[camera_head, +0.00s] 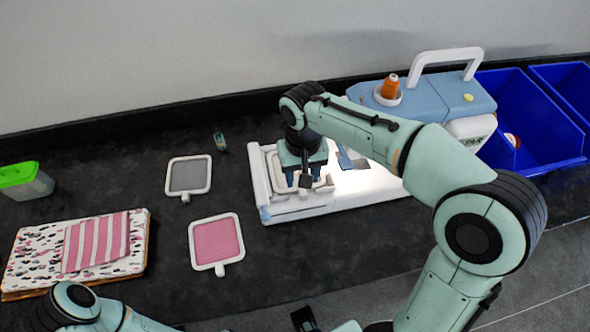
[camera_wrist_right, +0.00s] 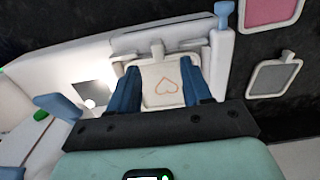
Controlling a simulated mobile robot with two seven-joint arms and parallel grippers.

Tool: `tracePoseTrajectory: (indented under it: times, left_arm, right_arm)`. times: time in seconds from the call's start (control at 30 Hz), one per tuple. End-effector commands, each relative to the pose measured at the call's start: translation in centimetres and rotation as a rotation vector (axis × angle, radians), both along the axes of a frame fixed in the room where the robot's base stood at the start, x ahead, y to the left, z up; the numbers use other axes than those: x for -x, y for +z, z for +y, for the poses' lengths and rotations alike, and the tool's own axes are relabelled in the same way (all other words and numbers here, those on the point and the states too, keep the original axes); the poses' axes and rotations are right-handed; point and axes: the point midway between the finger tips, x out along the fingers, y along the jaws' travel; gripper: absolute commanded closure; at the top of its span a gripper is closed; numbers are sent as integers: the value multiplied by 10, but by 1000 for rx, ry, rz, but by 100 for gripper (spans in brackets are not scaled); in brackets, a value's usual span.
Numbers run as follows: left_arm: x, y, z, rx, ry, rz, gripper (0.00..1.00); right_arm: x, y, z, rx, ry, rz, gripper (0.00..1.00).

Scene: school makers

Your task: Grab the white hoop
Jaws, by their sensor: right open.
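The white hoop (camera_wrist_right: 163,88) holds white fabric with a red heart outline and sits on the bed of the white embroidery machine (camera_head: 350,190). In the head view my right gripper (camera_head: 304,178) is over the hoop and hides most of it. In the right wrist view the blue fingers of this gripper (camera_wrist_right: 161,84) are apart, one on each side of the hoop's fabric area. I cannot tell whether they touch the frame.
A grey hoop (camera_head: 188,177) and a pink hoop (camera_head: 216,242) lie left of the machine. A thread spool (camera_head: 221,141) is behind them. Folded fabric (camera_head: 85,250) and a green-lidded box (camera_head: 25,181) are at left. Blue bins (camera_head: 545,125) stand at right.

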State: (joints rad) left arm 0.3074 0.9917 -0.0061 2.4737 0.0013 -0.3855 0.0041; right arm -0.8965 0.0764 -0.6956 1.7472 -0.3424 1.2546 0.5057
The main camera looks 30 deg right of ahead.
Motion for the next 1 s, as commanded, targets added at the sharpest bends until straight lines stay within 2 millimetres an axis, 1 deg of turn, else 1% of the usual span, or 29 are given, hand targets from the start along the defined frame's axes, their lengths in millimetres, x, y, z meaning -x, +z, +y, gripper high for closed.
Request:
tracePoseTrajectory:
  times: [0.03, 0.1, 0.33, 0.5, 0.6, 0.7, 0.9, 0.93, 0.97, 1.0]
  left_arm:
    - [1, -3, 0, 0, 0, 1, 51]
    - [2, -5, 0, 0, 0, 2, 51]
    - [2, -7, 0, 0, 0, 2, 51]
    - [4, -13, 0, 0, 0, 4, 51]
    - [5, -16, 0, 0, 0, 6, 51]
    - [6, -16, 0, 0, 0, 6, 51]
    - [5, -16, 0, 0, 0, 6, 51]
    - [5, -16, 0, 0, 0, 6, 51]
    - [5, -16, 0, 0, 0, 6, 51]
    - [5, -16, 0, 0, 0, 6, 51]
  right_arm:
    - [1, -11, 0, 1, 1, 3, 51]
    - [0, -19, 0, 1, 1, 2, 51]
    - [1, -35, -1, 0, 0, 1, 51]
    - [4, -62, -5, 1, 1, 2, 51]
    - [4, -74, -4, 1, 0, 1, 51]
    - [3, -79, -4, 0, 0, -1, 51]
    - [3, -78, -4, -1, 0, -2, 51]
    - [3, -78, -4, -1, 0, -2, 58]
    - [3, -78, -4, -1, 0, -2, 67]
    - [3, -78, -4, -1, 0, -2, 80]
